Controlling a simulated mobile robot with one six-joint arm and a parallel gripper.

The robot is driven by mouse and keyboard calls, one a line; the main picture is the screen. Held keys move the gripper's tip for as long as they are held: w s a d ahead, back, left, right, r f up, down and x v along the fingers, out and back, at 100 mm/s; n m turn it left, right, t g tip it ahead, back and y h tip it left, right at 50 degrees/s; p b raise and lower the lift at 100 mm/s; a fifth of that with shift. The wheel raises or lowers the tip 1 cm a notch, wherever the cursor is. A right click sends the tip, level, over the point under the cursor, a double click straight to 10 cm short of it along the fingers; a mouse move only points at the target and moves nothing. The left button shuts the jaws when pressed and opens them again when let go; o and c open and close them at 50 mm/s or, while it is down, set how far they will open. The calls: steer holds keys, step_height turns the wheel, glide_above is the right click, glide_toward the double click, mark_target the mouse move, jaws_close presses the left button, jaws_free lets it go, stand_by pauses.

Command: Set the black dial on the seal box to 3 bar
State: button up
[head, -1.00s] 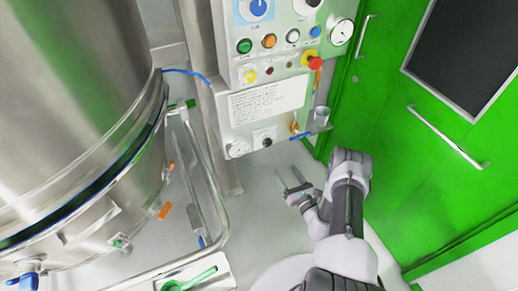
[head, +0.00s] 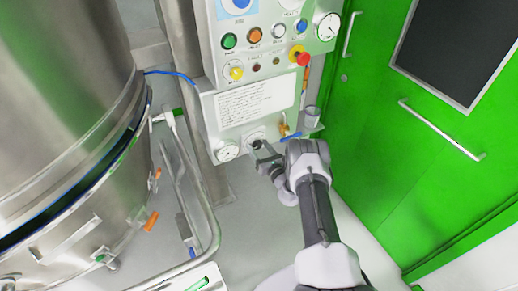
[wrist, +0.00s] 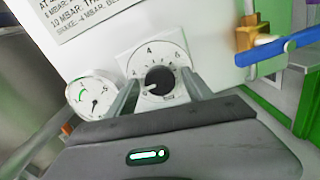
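The black dial (wrist: 160,81) sits on a white scale plate (wrist: 140,60) on the seal box (head: 240,130). The 4 and 6 are readable on the scale. The dial's white mark seems to point to the lower left; the exact setting is too small to read. My gripper (wrist: 160,90) is open, with one finger to the left and one to the right of the dial. I see no clear contact with the dial. In the head view my gripper (head: 262,157) is just below the dial, partly hiding it.
A round gauge (wrist: 91,95) is left of the dial. A brass valve with a blue lever (wrist: 285,47) is at the right. Above the seal box is a panel with coloured buttons and a red knob (head: 303,58). A steel vessel (head: 60,90) stands left; a green door (head: 400,130) is right.

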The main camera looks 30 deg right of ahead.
jaws_close()
steer(key=shift+m, duration=0.3)
steer(key=m+b, duration=0.2)
steer(key=shift+f+m, duration=0.15)
steer(key=shift+m, duration=0.15)
steer(key=m+b, duration=0.1)
steer(key=m, duration=0.1)
steer(key=shift+m+b, duration=0.3)
steer(key=m+b, duration=0.1)
steer(key=m, duration=0.4)
steer(key=shift+m+b, duration=0.3)
steer(key=shift+m, duration=0.1)
